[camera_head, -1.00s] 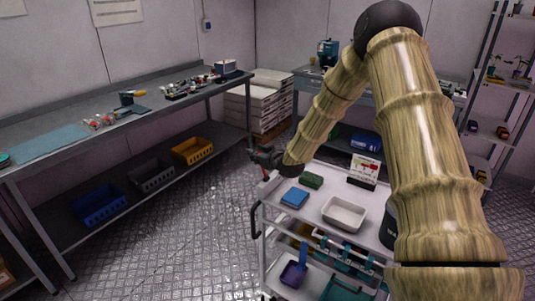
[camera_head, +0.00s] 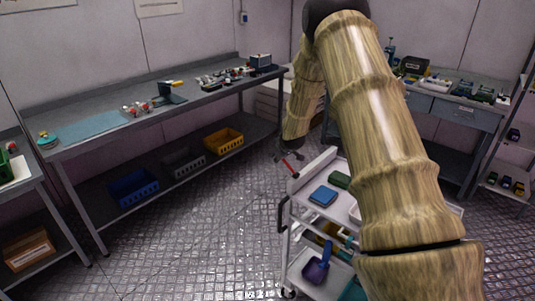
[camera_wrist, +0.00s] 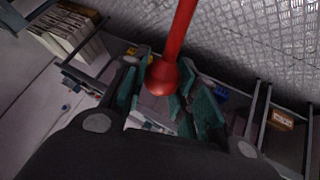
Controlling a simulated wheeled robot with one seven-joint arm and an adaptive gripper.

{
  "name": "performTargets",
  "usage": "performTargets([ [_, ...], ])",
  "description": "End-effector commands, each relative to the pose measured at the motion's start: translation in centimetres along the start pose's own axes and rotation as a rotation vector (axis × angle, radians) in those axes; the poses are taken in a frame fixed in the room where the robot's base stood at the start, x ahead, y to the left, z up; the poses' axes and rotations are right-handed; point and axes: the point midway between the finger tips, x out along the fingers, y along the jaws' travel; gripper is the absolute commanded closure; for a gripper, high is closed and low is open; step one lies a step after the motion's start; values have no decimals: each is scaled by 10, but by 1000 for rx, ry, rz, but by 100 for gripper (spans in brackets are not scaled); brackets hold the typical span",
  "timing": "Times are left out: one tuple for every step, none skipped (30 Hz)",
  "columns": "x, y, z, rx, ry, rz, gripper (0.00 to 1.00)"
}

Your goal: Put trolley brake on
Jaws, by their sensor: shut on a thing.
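The white trolley (camera_head: 312,188) stands at the centre right in the head view, partly hidden behind my arm. A red lever (camera_head: 288,166) is at its far left corner, leaning in the picture. In the wrist view the red lever (camera_wrist: 181,28) is a rod ending in a round red knob (camera_wrist: 163,77). My gripper (camera_wrist: 166,84) is shut on this knob, its green-padded fingers on either side. In the head view my gripper (camera_head: 288,157) is small and dark at the lever's upper end. The lever's lower end is not clear.
A blue item (camera_head: 322,196) and a green item (camera_head: 340,180) lie on the trolley's top; a purple scoop (camera_head: 317,268) sits below. A long workbench (camera_head: 75,150) with coloured bins runs along the left. The metal floor (camera_head: 200,235) between bench and trolley is clear.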

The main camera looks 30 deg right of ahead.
Motion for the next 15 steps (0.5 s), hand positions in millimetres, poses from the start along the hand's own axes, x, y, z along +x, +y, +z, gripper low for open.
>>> performTargets([
  [4, 0, 6, 4, -3, 1, 100],
  [6, 1, 8, 6, -3, 2, 100],
  [8, 2, 10, 8, -4, 4, 100],
  [10, 3, 12, 9, -5, 4, 100],
  [11, 3, 14, 10, -6, 5, 100],
  [14, 3, 15, 11, -6, 6, 100],
  [15, 3, 16, 12, -7, 6, 100],
  [17, 3, 18, 12, -7, 7, 100],
  [19, 2, 18, 13, -7, 7, 100],
  [20, 2, 19, 13, -7, 7, 100],
  [21, 1, 20, 14, -7, 7, 100],
  [23, 1, 20, 14, -7, 7, 100],
  [24, 0, 21, 14, -7, 7, 100],
  [25, 0, 21, 14, -7, 7, 100],
  [26, 0, 21, 14, -7, 7, 100],
])
